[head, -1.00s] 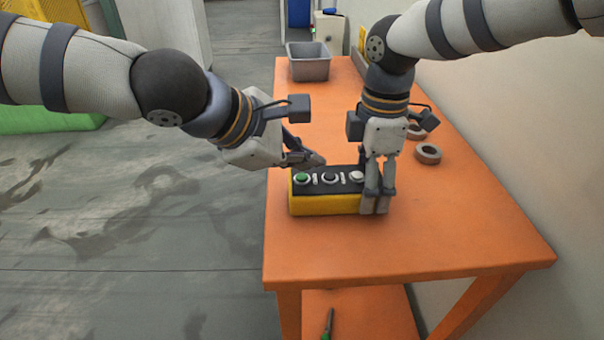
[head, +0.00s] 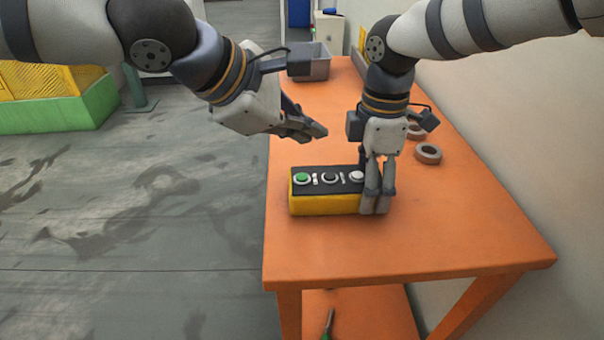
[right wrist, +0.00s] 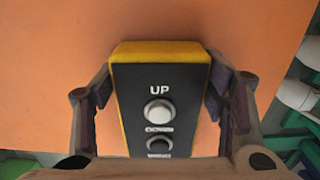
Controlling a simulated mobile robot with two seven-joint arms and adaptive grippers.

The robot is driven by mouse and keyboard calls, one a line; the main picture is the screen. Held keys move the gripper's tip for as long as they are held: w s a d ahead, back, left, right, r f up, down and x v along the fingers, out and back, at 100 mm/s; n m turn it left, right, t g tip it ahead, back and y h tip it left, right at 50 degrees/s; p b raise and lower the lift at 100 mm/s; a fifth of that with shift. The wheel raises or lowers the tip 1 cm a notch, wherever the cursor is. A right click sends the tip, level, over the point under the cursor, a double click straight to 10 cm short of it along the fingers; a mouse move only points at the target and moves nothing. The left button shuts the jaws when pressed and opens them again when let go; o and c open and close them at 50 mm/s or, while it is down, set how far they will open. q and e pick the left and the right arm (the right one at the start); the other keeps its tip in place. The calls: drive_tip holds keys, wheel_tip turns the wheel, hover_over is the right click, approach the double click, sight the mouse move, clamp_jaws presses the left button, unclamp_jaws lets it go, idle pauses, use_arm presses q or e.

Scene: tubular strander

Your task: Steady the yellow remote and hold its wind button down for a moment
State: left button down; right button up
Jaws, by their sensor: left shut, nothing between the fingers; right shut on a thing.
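The yellow remote (head: 322,205) lies on the orange table, with a black top face carrying a green button (head: 302,178), a black button (head: 330,178) and a white button (head: 356,176). The right wrist view shows "UP" by the white button (right wrist: 159,111) and "DOWN" by the black one (right wrist: 159,145); the green one is out of that view.
The orange table (head: 440,240) is clear in front of the remote. Grey rings (head: 428,154) lie at the right, behind my right gripper. A grey bin (head: 320,68) stands at the far end, partly hidden by my left gripper. A wall runs along the right.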

idle(0.3)
drive_tip(key=o, duration=1.5)
drive_tip(key=shift+o, duration=0.2)
